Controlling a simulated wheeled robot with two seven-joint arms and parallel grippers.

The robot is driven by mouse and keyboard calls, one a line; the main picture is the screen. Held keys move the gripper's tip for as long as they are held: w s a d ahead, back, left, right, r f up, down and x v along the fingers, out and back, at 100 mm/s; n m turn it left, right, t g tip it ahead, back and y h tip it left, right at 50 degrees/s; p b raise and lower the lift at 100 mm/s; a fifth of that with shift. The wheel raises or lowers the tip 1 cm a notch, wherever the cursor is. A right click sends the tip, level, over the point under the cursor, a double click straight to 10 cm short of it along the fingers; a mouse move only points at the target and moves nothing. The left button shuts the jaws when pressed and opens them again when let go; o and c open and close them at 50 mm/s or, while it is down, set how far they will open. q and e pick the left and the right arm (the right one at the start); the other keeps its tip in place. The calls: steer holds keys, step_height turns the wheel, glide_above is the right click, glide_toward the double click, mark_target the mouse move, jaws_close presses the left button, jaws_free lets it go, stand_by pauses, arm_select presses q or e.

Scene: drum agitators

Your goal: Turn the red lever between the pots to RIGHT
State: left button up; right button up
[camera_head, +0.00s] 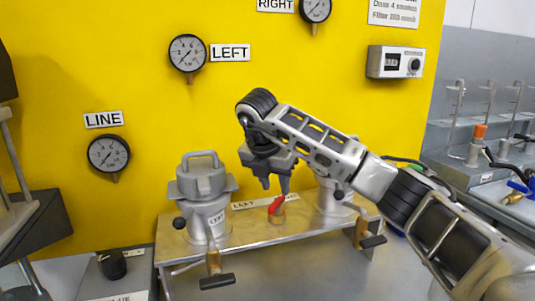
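The red lever (276,205) sits on a tan fitting on the metal bench between two grey pots. My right gripper (276,188) points down just above the lever, its two fingers apart with nothing seen between them. Whether a fingertip touches the lever I cannot tell. The left pot (203,197), labelled LEFT, stands fully in view. The right pot (335,203) is partly hidden behind my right arm. A label strip (257,201) behind the lever reads LEFT at its left end; its right end is partly covered. My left gripper is not in view.
A yellow wall (140,60) behind carries gauges labelled LINE (108,153), LEFT (187,53) and RIGHT (315,8), and a timer box (395,62). Black-handled valves (215,272) hang at the bench's front edge. Another bench with an orange-capped fitting (479,135) stands at right.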

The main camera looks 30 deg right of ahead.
arm_select(q)
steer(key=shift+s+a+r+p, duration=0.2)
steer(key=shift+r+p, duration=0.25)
steer(key=shift+p, duration=0.8)
arm_select(e)
steer(key=v, duration=1.1)
steer(key=shift+r, duration=0.4)
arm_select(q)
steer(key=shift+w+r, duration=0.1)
arm_select(e)
steer(key=shift+a, duration=0.1)
